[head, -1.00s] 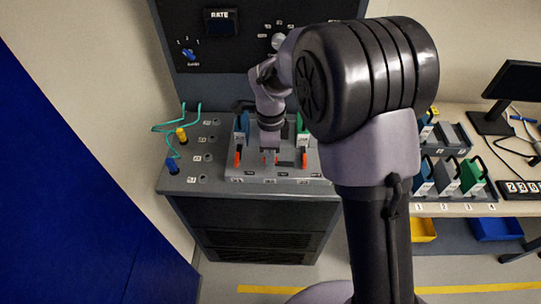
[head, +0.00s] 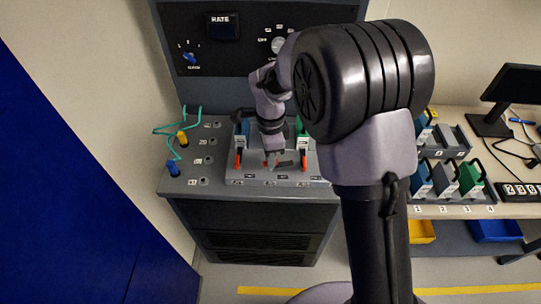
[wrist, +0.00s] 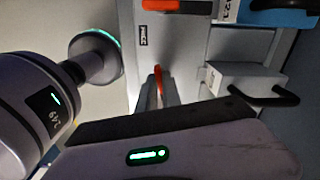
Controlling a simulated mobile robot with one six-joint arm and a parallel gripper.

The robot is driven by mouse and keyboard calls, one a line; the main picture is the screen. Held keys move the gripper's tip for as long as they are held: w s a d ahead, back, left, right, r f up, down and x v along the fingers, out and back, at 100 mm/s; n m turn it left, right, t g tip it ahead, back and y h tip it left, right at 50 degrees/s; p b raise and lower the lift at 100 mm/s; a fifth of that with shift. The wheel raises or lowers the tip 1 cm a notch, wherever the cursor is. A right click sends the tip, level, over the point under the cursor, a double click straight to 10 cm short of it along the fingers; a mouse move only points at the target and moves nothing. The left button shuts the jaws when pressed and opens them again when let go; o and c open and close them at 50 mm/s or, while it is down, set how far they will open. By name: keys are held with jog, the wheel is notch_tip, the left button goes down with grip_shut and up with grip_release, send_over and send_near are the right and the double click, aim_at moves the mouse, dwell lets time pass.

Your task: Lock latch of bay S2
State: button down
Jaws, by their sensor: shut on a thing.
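The bay console (head: 225,178) shows orange-red latches in a row along its front. The middle latch (wrist: 158,72) is between the fingertips of my gripper (wrist: 162,88) in the wrist view, and my gripper is shut on it. In the head view my gripper (head: 272,158) is at the front of the middle bay, between the left latch (head: 238,160) and the right latch (head: 304,160). The grey module (wrist: 240,78) with a black handle sits beside the held latch. The bay labels are too small to read surely. My arm hides part of the middle bay.
A blue module (head: 241,128) and a green module (head: 303,140) stand in the neighbouring bays. Teal cables with yellow (head: 182,137) and blue (head: 172,168) plugs are at the left. More modules stand on the right bench (head: 455,210).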

jog(key=n+p, duration=0.2)
jog(key=n, duration=0.5)
jog(key=shift+r, duration=0.15)
jog(key=n+p, duration=0.2)
jog(key=n, duration=0.2)
jog(key=shift+n, duration=0.3)
jog(key=shift+n+p, duration=0.45)
jog(key=shift+n, duration=1.05)
jog(key=c, duration=1.5)
grip_release()
notch_tip(320, 180, up, 17)
jog(key=p, duration=0.4)
jog(key=shift+r+p, duration=0.1)
jog(key=shift+p, duration=0.25)
